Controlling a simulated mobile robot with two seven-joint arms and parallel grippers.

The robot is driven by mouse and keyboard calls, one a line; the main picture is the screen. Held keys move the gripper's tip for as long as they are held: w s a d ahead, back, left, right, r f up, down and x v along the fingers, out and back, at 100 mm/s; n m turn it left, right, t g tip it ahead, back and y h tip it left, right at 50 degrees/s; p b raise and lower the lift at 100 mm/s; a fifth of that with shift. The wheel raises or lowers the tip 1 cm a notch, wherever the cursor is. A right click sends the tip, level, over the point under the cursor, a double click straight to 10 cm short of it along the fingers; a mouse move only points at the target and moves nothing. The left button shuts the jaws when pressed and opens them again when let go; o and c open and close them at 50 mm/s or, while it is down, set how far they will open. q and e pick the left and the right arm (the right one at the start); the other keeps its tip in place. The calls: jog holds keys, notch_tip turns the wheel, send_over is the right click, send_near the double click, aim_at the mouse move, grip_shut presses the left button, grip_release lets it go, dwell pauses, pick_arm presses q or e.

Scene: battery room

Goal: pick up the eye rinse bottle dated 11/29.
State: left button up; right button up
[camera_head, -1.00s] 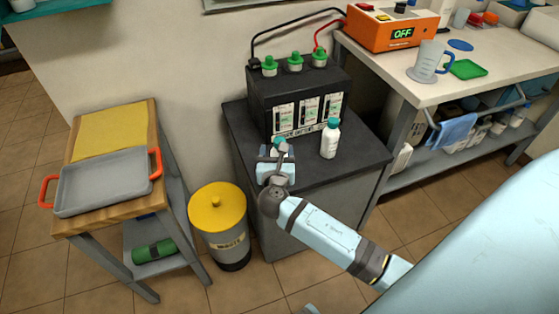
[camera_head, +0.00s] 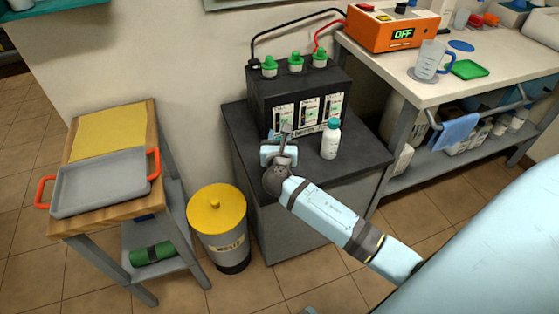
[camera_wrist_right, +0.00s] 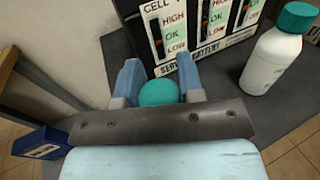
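A bottle with a teal cap (camera_wrist_right: 158,92) is between the two blue fingers of my right gripper (camera_wrist_right: 157,78) in the right wrist view. In the head view my right gripper (camera_head: 279,148) is over the left part of the dark cabinet top and covers most of this bottle. A second white bottle with a teal cap (camera_head: 330,139) stands upright to its right, also in the right wrist view (camera_wrist_right: 272,55). No date is readable on either. My left gripper is not in view.
A black battery (camera_head: 298,95) with several green caps stands behind the bottles on the dark cabinet (camera_head: 352,160). A yellow-lidded bin (camera_head: 217,212) and a cart with a grey tray (camera_head: 100,185) are left. A workbench (camera_head: 400,75) with an orange charger (camera_head: 390,30) is right.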

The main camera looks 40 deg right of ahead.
grip_shut()
jog(key=shift+r, duration=0.1)
